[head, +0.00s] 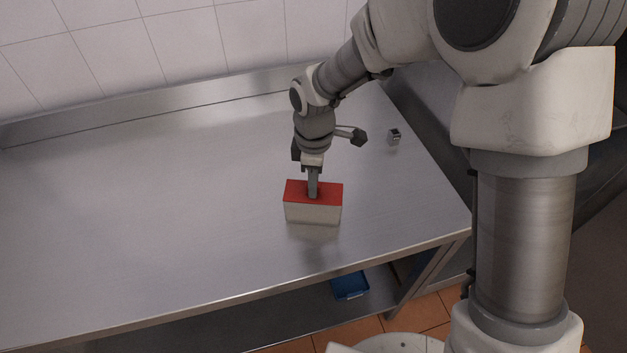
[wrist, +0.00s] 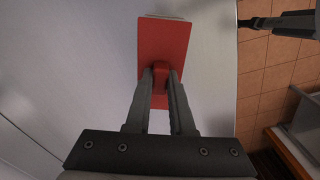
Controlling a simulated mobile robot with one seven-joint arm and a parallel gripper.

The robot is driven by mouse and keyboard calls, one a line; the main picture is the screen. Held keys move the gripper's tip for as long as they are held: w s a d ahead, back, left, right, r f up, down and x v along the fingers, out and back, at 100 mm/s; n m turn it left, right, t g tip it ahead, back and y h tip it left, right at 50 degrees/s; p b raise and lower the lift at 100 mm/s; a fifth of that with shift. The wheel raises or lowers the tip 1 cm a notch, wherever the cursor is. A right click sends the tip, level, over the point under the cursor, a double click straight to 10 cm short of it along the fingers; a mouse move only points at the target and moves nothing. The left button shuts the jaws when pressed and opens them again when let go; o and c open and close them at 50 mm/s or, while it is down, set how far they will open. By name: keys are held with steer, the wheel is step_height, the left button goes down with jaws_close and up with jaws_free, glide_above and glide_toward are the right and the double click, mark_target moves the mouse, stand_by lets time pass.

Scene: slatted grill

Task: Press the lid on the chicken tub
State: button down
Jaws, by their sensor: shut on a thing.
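The chicken tub (head: 312,214) is a pale rectangular box on the steel table. A thin pale edge of it shows in the wrist view (wrist: 166,16) beyond the lid. The flat red lid (head: 330,192) lies over the top of the tub, and it also shows in the wrist view (wrist: 163,45). I cannot tell whether the lid is fully seated. My gripper (head: 313,193) points down at the lid's middle. In the wrist view its two fingers (wrist: 160,80) are shut on a small red knob on the lid. The fingers hide part of the lid.
The steel table (head: 150,200) is clear to the left, with a raised back edge at the wall. A small metal cube (head: 394,136) sits at the back right. A blue tray (head: 349,286) lies on the lower shelf. The table's front edge is close to the tub.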

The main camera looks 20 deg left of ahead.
steer(key=c, duration=0.7)
jaws_free()
step_height(320, 180, up, 17)
steer(key=shift+r, duration=0.2)
steer(key=s+d+r+m+t, duration=0.1)
steer(key=s+d+m, duration=0.3)
steer(key=d, duration=0.5)
steer(key=s+d+r+m+t, duration=0.2)
steer(key=s+d+m, duration=0.2)
steer(key=d+m, duration=0.5)
steer(key=s+d+r+m+t, duration=0.1)
steer(key=s+d+m, duration=0.4)
steer(key=d, duration=0.5)
steer(key=shift+d+r+m+t, duration=0.4)
steer(key=shift+m+t, duration=0.4)
steer(key=shift+m, duration=0.3)
